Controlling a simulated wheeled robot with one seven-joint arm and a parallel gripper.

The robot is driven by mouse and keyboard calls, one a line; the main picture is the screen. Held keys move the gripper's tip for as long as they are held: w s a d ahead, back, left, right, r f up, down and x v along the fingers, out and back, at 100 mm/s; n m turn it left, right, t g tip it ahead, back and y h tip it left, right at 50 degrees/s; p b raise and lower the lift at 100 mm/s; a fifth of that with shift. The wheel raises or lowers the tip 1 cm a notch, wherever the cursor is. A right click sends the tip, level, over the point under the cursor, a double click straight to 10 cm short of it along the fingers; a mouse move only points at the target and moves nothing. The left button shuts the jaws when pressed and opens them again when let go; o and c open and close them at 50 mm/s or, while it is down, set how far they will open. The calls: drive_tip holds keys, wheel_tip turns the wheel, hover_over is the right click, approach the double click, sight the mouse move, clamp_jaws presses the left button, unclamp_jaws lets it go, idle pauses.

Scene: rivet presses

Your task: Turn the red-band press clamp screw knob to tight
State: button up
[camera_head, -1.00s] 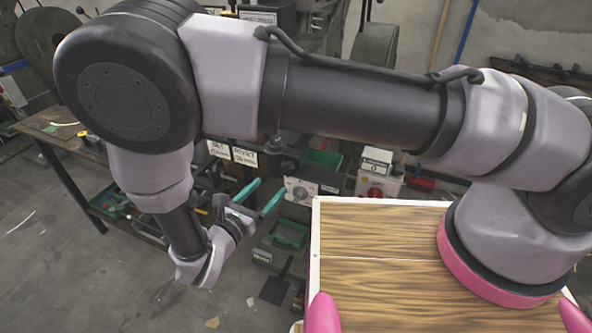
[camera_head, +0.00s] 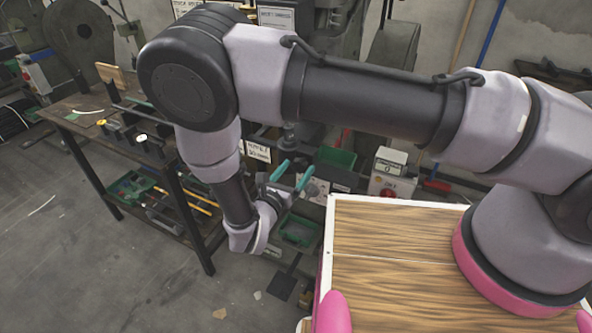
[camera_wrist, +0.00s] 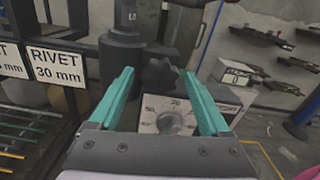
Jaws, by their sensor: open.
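A black lobed knob (camera_wrist: 160,75) shows in the wrist view, beyond and between my fingertips. I cannot tell the exact gap, but no finger is seen closed on it. No red band shows clearly near it. My gripper (camera_wrist: 158,76) is open and empty, with teal fingers. It also shows in the head view (camera_head: 294,172), in front of the press. A light panel with a round dial (camera_wrist: 172,121) sits below the knob. The knob is not clear in the head view, so its tightness cannot be told.
A dark column (camera_wrist: 120,60) stands left of the knob. A sign reading RIVET 30 mm (camera_wrist: 57,65) hangs further left. A box with a red button (camera_head: 389,187) stands right of my gripper. A dark worktable (camera_head: 95,115) is at left.

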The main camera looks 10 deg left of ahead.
clamp_jaws()
